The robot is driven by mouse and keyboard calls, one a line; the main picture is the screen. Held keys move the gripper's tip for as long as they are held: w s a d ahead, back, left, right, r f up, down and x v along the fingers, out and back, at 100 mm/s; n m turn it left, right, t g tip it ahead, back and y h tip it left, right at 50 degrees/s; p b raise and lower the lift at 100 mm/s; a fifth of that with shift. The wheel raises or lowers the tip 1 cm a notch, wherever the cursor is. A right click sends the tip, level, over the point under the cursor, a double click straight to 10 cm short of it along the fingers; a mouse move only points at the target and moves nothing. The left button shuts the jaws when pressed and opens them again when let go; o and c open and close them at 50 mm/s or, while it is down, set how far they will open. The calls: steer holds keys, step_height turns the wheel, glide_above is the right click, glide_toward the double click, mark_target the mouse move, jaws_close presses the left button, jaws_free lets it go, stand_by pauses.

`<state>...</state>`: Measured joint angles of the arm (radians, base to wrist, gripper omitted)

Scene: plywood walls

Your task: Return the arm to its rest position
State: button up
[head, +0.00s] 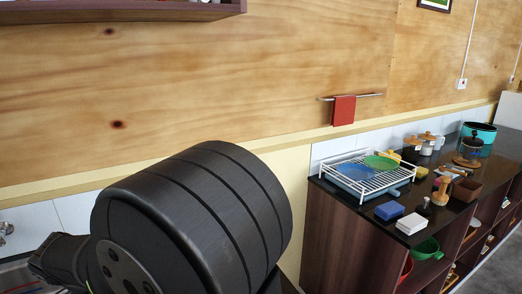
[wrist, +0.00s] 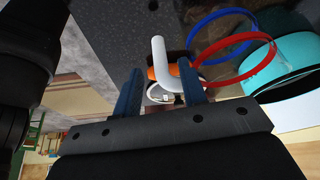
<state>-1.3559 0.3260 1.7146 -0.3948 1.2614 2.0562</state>
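My gripper (wrist: 160,92) shows in the wrist view, with its two blue fingers apart. A white bent handle (wrist: 162,62) with an orange part (wrist: 153,73) shows between and beyond the fingers. It overlaps the right finger in the picture, and I cannot tell whether they touch. No object is visibly clamped between both fingers. In the head view my black arm link fills the lower middle, and the gripper is not in sight there.
A teal pot (wrist: 292,68) lies right of the fingers, with a red ring (wrist: 270,67) and a blue ring (wrist: 194,32) nearby. In the head view a dark counter (head: 455,210) carries a dish rack (head: 345,180), a blue sponge (head: 389,210) and several other items. A red towel (head: 344,110) hangs on the wall.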

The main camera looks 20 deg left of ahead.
steer(key=x, duration=0.4)
steer(key=shift+d+f, duration=0.1)
steer(key=shift+f, duration=0.2)
steer(key=shift+r, duration=0.1)
